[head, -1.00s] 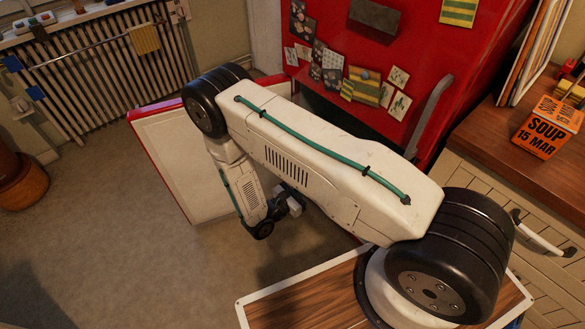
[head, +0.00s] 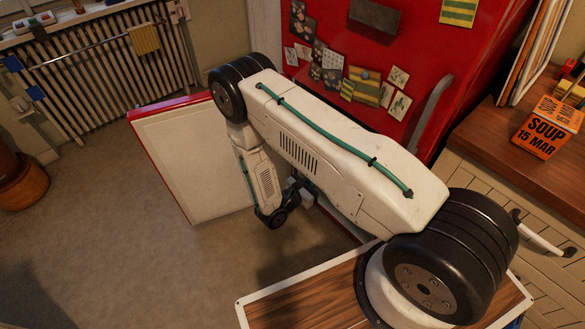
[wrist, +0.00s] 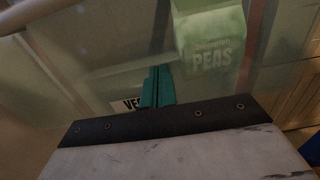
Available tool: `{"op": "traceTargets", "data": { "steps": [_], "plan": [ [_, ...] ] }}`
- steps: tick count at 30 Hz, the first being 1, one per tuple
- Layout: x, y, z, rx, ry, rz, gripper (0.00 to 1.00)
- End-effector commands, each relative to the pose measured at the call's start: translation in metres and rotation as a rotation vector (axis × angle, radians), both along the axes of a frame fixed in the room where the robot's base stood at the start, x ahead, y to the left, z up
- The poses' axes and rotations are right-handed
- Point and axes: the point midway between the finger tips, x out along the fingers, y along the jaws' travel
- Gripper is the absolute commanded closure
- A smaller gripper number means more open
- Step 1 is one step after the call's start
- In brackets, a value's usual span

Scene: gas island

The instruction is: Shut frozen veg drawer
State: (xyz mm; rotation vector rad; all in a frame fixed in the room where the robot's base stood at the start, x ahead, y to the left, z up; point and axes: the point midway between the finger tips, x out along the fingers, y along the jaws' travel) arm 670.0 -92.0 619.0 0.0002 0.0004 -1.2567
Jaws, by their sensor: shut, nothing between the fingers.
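The frozen veg drawer (wrist: 100,80) fills most of the wrist view as a pale, see-through front. A white label (wrist: 127,105) reading "VE…" shows on it, partly covered by my fingers. A green bag of peas (wrist: 210,50) shows behind the clear front. My gripper (wrist: 157,72) has its teal fingers shut together and empty, in front of the drawer by the label. I cannot tell whether the fingertips touch the drawer. In the head view my arm hides the drawer, so how far it stands out is not visible.
A low door (head: 185,160) with a white inside and red edge stands open left of my arm. The red fridge front (head: 450,50) with its grey handle rises behind.

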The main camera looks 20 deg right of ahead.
Motion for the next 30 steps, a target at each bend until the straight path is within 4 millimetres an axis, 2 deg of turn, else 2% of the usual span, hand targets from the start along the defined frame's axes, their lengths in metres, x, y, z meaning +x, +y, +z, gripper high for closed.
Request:
{"op": "traceTargets", "data": {
  "steps": [10,30],
  "plan": [
    [0.001,-0.004,0.000,0.000,0.000,-0.002,1.00],
    [0.013,-0.042,0.000,-0.001,0.000,-0.002,1.00]
  ]
}}
